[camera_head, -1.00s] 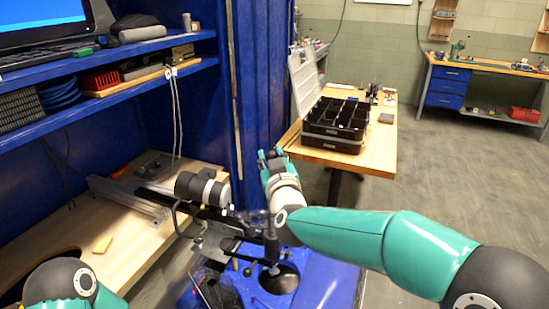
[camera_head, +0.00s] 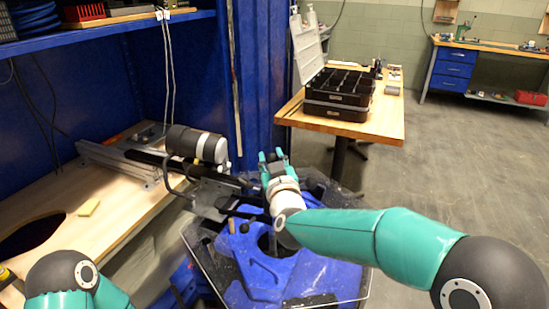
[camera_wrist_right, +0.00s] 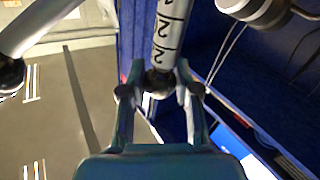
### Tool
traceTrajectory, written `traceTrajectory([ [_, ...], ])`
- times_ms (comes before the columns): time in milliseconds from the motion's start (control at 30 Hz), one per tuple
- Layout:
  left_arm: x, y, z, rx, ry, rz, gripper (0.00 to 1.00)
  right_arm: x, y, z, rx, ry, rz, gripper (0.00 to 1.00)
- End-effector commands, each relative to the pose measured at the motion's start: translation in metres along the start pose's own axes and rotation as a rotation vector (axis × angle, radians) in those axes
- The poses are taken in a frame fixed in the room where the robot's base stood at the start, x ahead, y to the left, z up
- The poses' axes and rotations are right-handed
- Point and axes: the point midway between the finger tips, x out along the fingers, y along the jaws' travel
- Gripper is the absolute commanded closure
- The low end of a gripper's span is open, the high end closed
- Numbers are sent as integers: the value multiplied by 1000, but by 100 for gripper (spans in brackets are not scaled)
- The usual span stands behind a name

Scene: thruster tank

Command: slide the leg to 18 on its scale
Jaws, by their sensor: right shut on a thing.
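The leg (camera_wrist_right: 170,35) is a silver rod with black scale marks in the right wrist view. Its dark rounded end (camera_wrist_right: 158,84) lies between the fingers of my right gripper (camera_wrist_right: 160,92), which is shut on it. I cannot read the marks surely or tell which one lines up with a reference. In the head view my right gripper (camera_head: 273,157) stands above the blue tank (camera_head: 265,275), its fingers pointing away, and the leg is too hidden there to make out. My left gripper is out of view; only part of my left arm shows at the lower left.
A black and silver cylinder (camera_head: 197,144) on a dark rail (camera_head: 155,162) lies left of my right gripper. A black organizer (camera_head: 338,95) stands on the table behind. The floor at the right is clear.

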Motion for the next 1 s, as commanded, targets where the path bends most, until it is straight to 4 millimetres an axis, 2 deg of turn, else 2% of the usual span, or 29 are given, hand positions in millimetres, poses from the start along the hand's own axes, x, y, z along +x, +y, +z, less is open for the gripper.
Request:
traceTrajectory([
  [300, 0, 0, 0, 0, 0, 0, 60, 0, -1, 2, -1, -2, -4, 100],
  [333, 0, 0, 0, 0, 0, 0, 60, 0, -1, 1, -1, -2, -3, 67],
  [467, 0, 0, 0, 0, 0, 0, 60, 0, -1, 1, -1, -1, -2, 46],
  [500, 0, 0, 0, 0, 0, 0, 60, 0, 0, 1, -1, 0, -1, 43],
  [833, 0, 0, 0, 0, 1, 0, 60, -2, 1, 0, 0, 1, 1, 43],
  [1000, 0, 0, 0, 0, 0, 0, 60, -15, 0, -1, -1, 2, 0, 43],
])
